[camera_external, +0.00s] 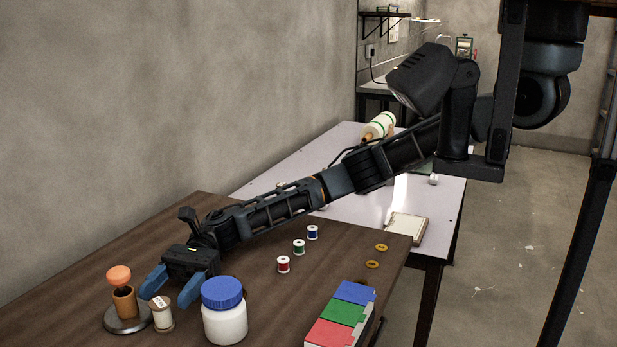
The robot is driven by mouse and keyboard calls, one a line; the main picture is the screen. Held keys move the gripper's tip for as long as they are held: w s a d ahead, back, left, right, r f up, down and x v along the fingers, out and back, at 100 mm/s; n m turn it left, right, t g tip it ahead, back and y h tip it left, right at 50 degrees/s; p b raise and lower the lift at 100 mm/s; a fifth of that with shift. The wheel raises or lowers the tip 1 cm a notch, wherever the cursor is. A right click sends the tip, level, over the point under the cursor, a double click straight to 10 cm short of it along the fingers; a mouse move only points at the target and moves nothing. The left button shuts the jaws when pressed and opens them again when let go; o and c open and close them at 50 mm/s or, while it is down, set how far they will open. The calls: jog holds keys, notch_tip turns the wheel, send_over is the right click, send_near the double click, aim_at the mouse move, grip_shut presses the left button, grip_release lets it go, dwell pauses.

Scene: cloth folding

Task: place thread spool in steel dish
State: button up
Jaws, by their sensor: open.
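A pale spool (162,316) with a light label on top stands upright on the brown table, just in front of my gripper. A steel dish (112,322) lies flat to its left, partly hidden behind it. A brown cylinder (125,302) with an orange rounded top stands at the dish. My gripper (170,290) is open, its two blue fingers pointing toward the pale spool. Whether the spool is between the fingertips or just beyond them I cannot tell. Nothing is visibly held. Three small spools, red (283,265), green (299,247) and blue (312,233), stand in a row behind on the right.
A white jar with a blue lid (224,310) stands close right of my gripper. A box with blue, green and red sections (342,314) lies at the table's right edge, near two yellow rings (373,264). A pale table (330,160) stands behind. The wall borders the left.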

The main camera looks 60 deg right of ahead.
jog(key=d, duration=0.3)
jog(key=w+d, duration=0.1)
jog(key=d, duration=0.2)
jog(key=shift+w+d, duration=0.15)
jog(key=shift+d, duration=0.2)
